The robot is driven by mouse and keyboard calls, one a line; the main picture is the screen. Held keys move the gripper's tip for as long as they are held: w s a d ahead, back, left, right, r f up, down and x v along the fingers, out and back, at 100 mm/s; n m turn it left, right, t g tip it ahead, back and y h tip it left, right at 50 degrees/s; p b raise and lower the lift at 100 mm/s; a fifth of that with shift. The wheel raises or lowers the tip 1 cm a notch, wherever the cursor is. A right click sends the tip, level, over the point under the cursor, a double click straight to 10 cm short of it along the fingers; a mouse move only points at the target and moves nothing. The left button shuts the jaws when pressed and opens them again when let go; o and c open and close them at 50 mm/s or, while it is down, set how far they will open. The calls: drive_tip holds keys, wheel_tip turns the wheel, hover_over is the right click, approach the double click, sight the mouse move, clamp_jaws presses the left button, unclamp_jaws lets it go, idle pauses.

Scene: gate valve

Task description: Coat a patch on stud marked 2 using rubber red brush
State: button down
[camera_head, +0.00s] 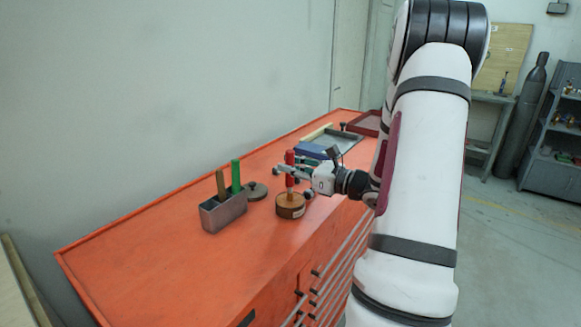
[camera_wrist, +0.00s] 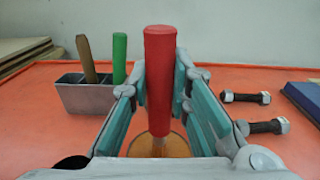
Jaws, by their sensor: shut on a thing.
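The red-handled brush (camera_head: 290,157) stands upright in my gripper (camera_head: 291,171), whose fingers close on it from both sides. The brush also fills the middle of the wrist view (camera_wrist: 160,60). Its lower end points down into a round brown tin (camera_head: 291,207); the bristles are hidden, and how deep they sit I cannot tell. In the wrist view two dark studs with pale nuts lie on the orange top at the right, a farther one (camera_wrist: 243,97) and a nearer one (camera_wrist: 266,127). No number is readable on either.
A grey metal holder (camera_head: 224,214) with brown-handled and green-handled tools (camera_head: 236,176) stands left of the tin. A blue item (camera_head: 311,150) and trays (camera_head: 363,122) lie farther back. The bench's near left (camera_head: 150,270) is clear.

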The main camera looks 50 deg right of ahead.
sight(291, 151)
drive_tip(key=shift+r+p, duration=1.95)
drive_tip(key=shift+r, duration=1.55)
drive_tip(key=shift+f, duration=0.1)
